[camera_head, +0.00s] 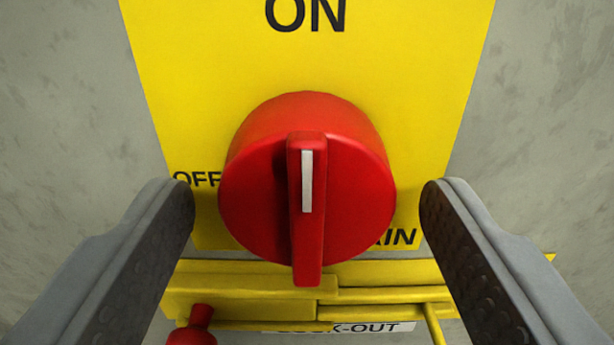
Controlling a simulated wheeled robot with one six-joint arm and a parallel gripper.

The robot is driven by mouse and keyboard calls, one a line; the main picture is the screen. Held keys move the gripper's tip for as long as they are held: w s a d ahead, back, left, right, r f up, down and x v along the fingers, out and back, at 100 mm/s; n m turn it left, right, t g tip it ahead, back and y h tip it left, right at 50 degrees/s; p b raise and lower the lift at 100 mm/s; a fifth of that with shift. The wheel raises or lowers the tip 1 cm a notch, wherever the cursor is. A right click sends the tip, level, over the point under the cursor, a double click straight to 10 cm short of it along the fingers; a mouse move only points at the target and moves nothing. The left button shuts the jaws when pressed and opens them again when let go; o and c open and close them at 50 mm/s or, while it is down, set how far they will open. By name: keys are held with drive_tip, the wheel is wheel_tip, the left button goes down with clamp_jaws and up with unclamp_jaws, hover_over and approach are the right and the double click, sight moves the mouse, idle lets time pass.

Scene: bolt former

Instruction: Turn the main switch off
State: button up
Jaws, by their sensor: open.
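The main switch (260,190) is a round red knob with a raised grip bar across its face. The bar stands upright, and its white mark (307,181) points up toward the word ON. The knob sits on a yellow plate (200,60), with OFF printed at its left. My gripper (307,205) is open, with one finger on each side of the knob. Both fingers appear apart from the knob. The lettering at the lower right is partly hidden by the knob.
Below the knob is a yellow bar assembly (390,275) with a small red knob-like part (195,330) at its left. A white label (385,327) reading LOCK-OUT, partly covered, is beneath it. Grey wall (70,90) surrounds the plate.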

drive_tip(key=shift+w, duration=0.15)
drive_tip(key=shift+c, duration=0.2)
drive_tip(key=c, duration=0.9)
drive_tip(key=shift+n, duration=0.3)
drive_tip(key=n, duration=0.3)
drive_tip(key=shift+d+n, duration=0.1)
drive_tip(key=shift+n, duration=0.2)
drive_tip(key=n, duration=0.4)
drive_tip(key=shift+n, duration=0.3)
drive_tip(key=n, duration=0.4)
drive_tip(key=shift+r, duration=0.1)
drive_tip(key=n, duration=0.5)
